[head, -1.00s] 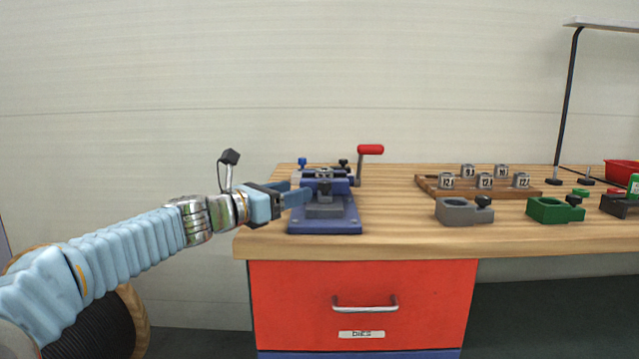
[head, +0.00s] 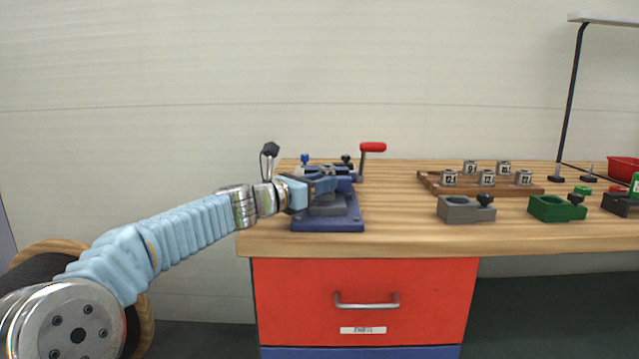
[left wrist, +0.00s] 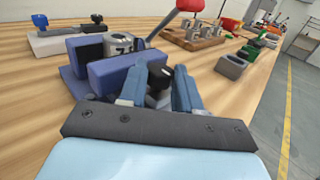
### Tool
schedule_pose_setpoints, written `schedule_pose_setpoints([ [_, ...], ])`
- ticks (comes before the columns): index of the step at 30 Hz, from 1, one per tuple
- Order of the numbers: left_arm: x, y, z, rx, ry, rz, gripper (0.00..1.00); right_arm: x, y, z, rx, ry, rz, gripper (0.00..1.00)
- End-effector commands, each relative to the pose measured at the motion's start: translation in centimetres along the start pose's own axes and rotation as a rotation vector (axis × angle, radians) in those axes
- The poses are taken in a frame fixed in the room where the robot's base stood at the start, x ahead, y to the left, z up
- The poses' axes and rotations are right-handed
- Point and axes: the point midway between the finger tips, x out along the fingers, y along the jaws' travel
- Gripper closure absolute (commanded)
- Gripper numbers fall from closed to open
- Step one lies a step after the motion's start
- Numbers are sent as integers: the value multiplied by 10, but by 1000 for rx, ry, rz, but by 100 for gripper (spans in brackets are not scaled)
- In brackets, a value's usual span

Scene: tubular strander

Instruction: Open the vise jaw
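The blue vise (head: 335,224) sits on the left end of the wooden bench. A crank with a red handle (head: 372,147) rises at its back right. In the left wrist view, a grey marked die (left wrist: 121,43) sits between the vise's blue blocks (left wrist: 130,70). My left gripper (head: 326,184) reaches over the vise from the left. In the left wrist view, its fingers (left wrist: 162,72) are apart, one on each side of a black knob (left wrist: 158,82). I cannot tell whether they touch it. My right gripper is not in view.
A wooden rack (head: 430,184) with several numbered dies stands right of the vise. A grey holder (head: 462,209) and a green holder (head: 553,209) stand near the front edge. A red bin (head: 624,168) is at the far right. A red drawer (head: 365,290) is below.

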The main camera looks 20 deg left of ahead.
Motion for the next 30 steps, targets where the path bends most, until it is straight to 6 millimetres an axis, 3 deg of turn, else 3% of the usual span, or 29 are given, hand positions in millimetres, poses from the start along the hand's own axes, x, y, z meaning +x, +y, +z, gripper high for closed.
schedule_pose_setpoints([
  [1,0,0,0,0,0,0,81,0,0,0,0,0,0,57],
  [5,0,0,0,0,0,0,100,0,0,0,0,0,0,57],
  [11,-1,-1,0,0,0,0,100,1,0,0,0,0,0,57],
  [19,-26,-26,-1,0,-1,0,100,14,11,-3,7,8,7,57],
  [28,-28,-27,0,0,-1,0,100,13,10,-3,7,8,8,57],
  [29,-28,-27,0,0,-1,0,64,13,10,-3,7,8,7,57],
  [30,-28,-27,0,0,-1,0,58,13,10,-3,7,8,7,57],
])
